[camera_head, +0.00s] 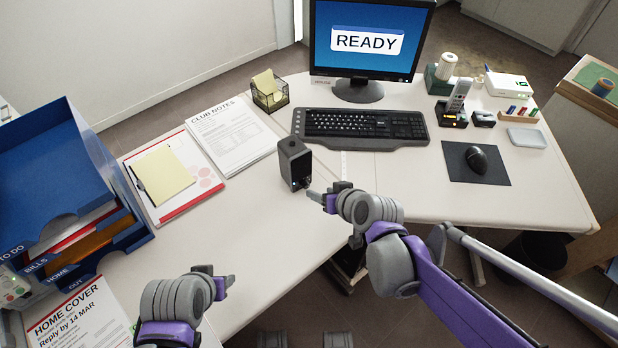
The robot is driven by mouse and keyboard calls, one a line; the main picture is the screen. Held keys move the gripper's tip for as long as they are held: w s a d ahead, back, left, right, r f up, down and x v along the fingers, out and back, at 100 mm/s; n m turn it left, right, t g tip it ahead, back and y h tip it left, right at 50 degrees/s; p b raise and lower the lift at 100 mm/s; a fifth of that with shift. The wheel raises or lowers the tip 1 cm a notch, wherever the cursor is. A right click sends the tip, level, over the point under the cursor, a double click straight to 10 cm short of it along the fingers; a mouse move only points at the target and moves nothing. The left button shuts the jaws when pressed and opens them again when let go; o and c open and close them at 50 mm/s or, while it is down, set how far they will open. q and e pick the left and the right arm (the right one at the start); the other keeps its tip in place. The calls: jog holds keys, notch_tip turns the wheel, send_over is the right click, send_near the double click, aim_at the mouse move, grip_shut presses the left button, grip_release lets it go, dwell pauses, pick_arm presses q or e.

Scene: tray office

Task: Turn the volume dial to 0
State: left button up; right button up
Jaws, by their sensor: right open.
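A small dark grey speaker box (293,163) stands upright on the white desk, left of the keyboard's lower left corner. A small knob, likely the volume dial (306,183), sits low on its front face; its setting is too small to read. My right gripper (318,196) is open, its fingertips close to the dial; I cannot tell whether they touch it.
A keyboard (362,125) and a monitor (368,42) reading READY stand behind the speaker. A mouse (477,159) is right. The desk just left of the speaker's front is bare.

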aim_at(307, 186)
pick_arm(q)
jog(key=shift+w+f, duration=0.15)
jog(key=shift+w, duration=0.35)
notch_tip(307, 186, down, 3)
jog(key=b, duration=0.2)
jog(key=shift+s+r+b, duration=0.1)
jog(key=shift+r+b, duration=0.1)
jog(key=shift+b, duration=0.15)
pick_arm(e)
jog(key=w+a+f+n, duration=0.1)
jog(key=w+f, duration=0.1)
jog(key=w+a+f+n, duration=0.1)
jog(key=w+f, duration=0.1)
jog(key=w+a+f+n, duration=0.1)
jog(key=w+f+n, duration=0.1)
jog(key=f, duration=0.1)
jog(key=shift+w, duration=0.4)
grip_shut()
